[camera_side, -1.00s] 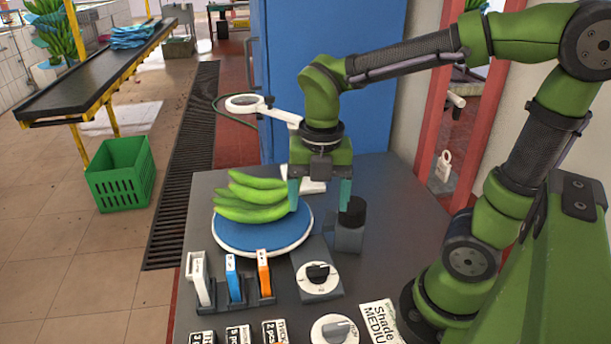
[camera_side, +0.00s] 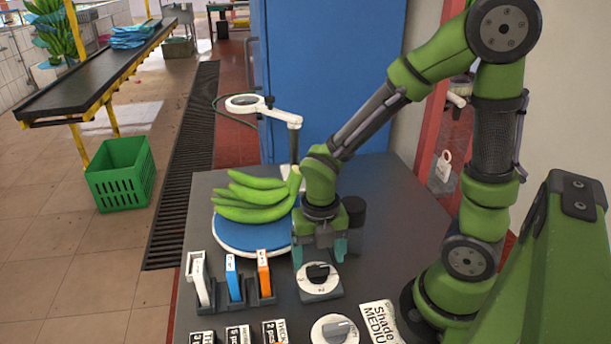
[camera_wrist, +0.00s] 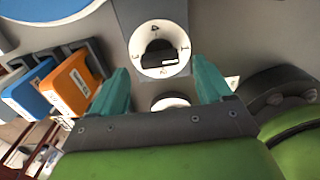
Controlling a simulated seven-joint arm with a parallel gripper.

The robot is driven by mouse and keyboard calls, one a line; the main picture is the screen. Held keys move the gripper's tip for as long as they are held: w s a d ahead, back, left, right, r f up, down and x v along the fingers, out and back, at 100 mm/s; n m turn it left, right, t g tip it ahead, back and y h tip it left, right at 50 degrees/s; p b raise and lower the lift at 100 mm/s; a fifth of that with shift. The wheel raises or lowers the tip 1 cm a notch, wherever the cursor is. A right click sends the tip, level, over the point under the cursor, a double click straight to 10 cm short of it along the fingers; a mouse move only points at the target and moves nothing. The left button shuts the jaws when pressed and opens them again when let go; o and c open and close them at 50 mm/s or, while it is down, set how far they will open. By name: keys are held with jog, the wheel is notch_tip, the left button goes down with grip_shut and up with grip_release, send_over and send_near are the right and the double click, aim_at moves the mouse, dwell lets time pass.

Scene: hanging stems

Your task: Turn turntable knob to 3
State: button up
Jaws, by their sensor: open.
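The turntable is a round blue disc with a pale rim (camera_side: 238,243), and a bunch of green bananas (camera_side: 255,200) lies on it. Just in front of it is a white dial with a black knob (camera_side: 318,273) on a grey block. My gripper (camera_side: 320,258) is open with teal fingers, above and just behind the dial. In the wrist view the open fingers (camera_wrist: 159,92) hold nothing.
A second dial (camera_side: 334,329) stands nearer the front edge. White, blue (camera_side: 234,278) and orange (camera_side: 264,273) tags stand in holders left of the knob. A black cylinder (camera_side: 354,212) stands behind my gripper. A magnifier lamp (camera_side: 250,104) rises at the back.

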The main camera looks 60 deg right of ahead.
aim_at(318, 272)
jog(key=shift+f, duration=1.4)
jog(key=shift+c, duration=0.2)
jog(key=c, duration=1)
